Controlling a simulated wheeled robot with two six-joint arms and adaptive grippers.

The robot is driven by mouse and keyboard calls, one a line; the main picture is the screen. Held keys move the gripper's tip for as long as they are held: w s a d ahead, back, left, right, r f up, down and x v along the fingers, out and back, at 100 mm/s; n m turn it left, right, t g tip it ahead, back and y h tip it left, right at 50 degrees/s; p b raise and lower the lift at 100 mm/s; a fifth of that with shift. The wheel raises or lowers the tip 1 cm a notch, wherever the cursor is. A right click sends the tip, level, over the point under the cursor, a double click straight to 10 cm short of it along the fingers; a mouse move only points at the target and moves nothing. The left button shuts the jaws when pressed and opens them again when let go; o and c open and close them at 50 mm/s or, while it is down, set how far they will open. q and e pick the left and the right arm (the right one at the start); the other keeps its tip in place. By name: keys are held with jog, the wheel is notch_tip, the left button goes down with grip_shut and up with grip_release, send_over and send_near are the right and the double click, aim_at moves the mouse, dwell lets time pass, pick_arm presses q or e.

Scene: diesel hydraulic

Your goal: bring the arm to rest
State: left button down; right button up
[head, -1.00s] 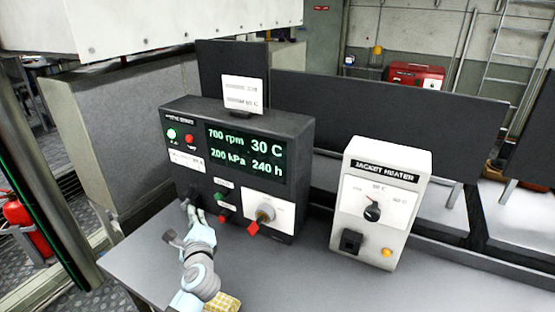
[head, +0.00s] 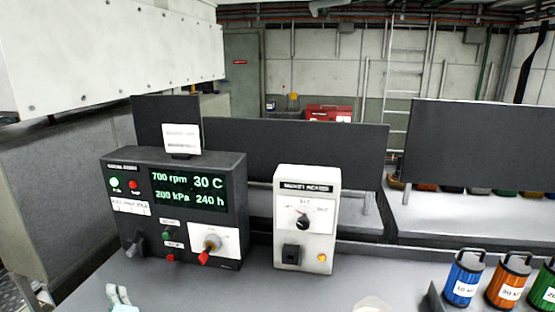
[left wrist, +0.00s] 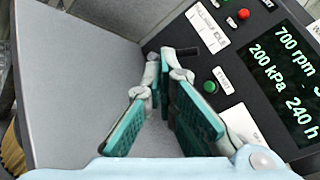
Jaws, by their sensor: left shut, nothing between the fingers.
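My left gripper (head: 120,295) shows at the bottom edge of the head view, over the grey bench, in front of the dark control box (head: 230,180) and apart from it. In the left wrist view its teal-padded fingers (left wrist: 160,112) are shut and empty beside the panel face. The rest of the left arm is mostly cut off by the frame. The control box display (head: 188,189) reads 700 rpm, 30 C, 200 kPa and 240 h. A dark lever (head: 135,243) sits at the panel's lower left.
A white jacket heater box (head: 289,227) stands right of the control box. Blue (head: 463,280) and orange (head: 508,282) handled canisters stand at the lower right. A dark low panel (head: 300,152) rises behind. The bench (head: 240,290) is clear in front of the boxes.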

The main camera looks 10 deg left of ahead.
pick_arm(q)
jog(key=s+d+f+n+g+h, duration=0.2)
jog(key=s+d+f+n+g, duration=0.1)
jog(key=s+d+f+n, duration=0.25)
jog(key=s+d+f+n+g+h, duration=0.2)
jog(key=s+f+n, duration=0.2)
jog(key=s+f, duration=0.3)
jog(key=s+d+f+n+g+h, duration=0.2)
jog(key=s+d+n+h, duration=0.15)
jog(key=s+d, duration=0.4)
jog(key=s+d+f+n+g+h, duration=0.1)
jog(key=s+d+n+g+h, duration=0.2)
jog(key=s, duration=0.7)
notch_tip(320, 180, down, 22)
jog(key=s+n+g, duration=0.1)
jog(key=s+n, duration=0.1)
jog(key=s+a+f+g, duration=0.1)
jog(key=s+f, duration=0.9)
jog(key=s, duration=0.3)
jog(key=shift+s+f, duration=0.15)
jog(key=shift+f, duration=0.2)
